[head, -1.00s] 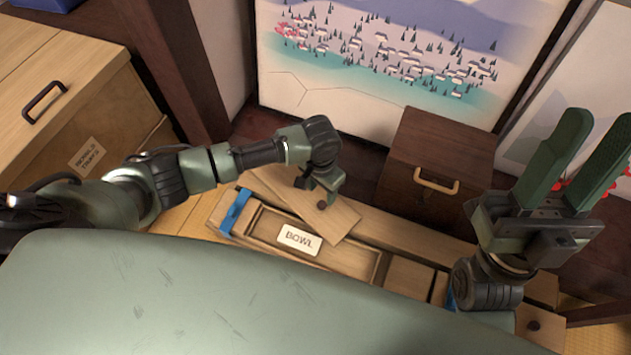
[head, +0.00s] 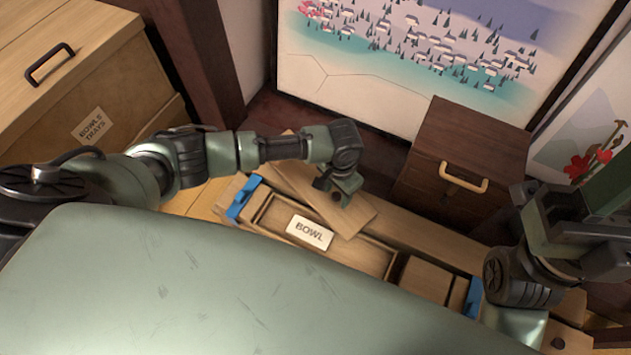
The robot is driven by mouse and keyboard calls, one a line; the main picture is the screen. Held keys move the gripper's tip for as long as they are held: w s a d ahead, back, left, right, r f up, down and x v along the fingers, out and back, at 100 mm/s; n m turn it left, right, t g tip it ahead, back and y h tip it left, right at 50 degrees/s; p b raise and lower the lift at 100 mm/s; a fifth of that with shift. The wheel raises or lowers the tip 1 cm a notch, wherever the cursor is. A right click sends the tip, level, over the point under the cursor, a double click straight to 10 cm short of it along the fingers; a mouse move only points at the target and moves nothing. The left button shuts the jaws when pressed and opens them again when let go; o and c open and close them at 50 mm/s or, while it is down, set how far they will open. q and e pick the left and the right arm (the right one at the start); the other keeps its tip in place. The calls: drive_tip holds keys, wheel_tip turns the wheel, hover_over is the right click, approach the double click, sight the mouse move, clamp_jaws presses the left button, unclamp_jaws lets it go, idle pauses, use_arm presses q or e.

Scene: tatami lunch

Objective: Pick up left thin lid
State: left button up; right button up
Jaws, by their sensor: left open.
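The left thin lid (head: 362,212) is a flat, pale wooden board. It lies at a slant across the back edge of a long wooden box (head: 262,212). My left gripper (head: 334,192) points down over the lid's middle with its jaws open. The gripper covers the lid's knob, and I cannot tell whether the fingers touch it. My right gripper (head: 608,215) is at the right edge, away from the lid and partly cut off, so its jaw opening is unclear.
A "BOWL" card (head: 310,233) is in the box. Blue clips (head: 243,199) mark its ends. A dark drawer chest (head: 463,160) stands behind, and a light cabinet (head: 100,95) is at the left. A board with a dark knob (head: 557,343) lies at lower right.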

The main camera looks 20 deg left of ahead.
use_arm(q)
drive_tip(key=shift+c, duration=0.3)
clamp_jaws()
idle(1.1)
